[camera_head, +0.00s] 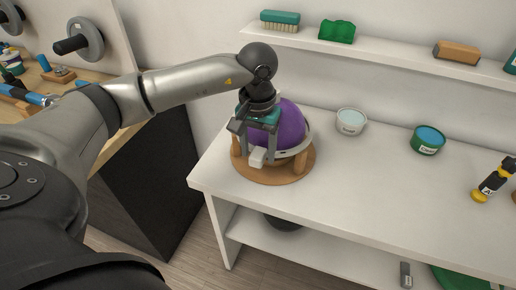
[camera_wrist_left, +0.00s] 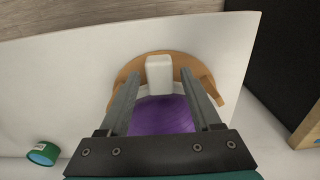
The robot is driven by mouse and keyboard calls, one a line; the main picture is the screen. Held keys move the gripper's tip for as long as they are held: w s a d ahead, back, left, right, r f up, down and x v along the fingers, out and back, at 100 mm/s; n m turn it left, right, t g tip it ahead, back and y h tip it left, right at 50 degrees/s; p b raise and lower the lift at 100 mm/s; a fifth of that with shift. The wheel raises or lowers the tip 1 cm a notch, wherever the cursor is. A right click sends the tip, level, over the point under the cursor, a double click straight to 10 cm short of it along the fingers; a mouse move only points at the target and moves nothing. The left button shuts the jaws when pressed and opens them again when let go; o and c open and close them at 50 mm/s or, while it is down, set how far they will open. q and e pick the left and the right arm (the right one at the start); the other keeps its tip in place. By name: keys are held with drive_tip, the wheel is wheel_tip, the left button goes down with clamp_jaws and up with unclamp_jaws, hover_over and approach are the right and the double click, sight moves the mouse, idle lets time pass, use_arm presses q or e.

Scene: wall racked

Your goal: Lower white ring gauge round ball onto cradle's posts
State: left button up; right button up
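The purple ball (camera_head: 292,122) sits in the round wooden cradle (camera_head: 270,176) at the left end of the white bench. The pale ring gauge (camera_head: 308,138) is around the ball's lower part, close to the tops of the cradle's posts (camera_head: 303,160); I cannot tell if it touches all of them. Its white block (camera_head: 257,157) faces the front and shows in the left wrist view (camera_wrist_left: 159,72). My left gripper (camera_head: 254,142) is open just above the block, its fingers (camera_wrist_left: 160,82) spread with gaps on both sides. My right gripper is not in view.
A shelf (camera_head: 390,50) with brushes runs along the wall. The bench front right of the cradle is clear.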

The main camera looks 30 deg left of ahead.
use_arm(q)
drive_tip(key=shift+o, duration=0.5)
wheel_tip(320, 180, up, 15)
drive_tip(key=p, duration=0.1)
drive_tip(key=shift+s+r, duration=0.15)
drive_tip(key=shift+d, duration=0.1)
idle(0.3)
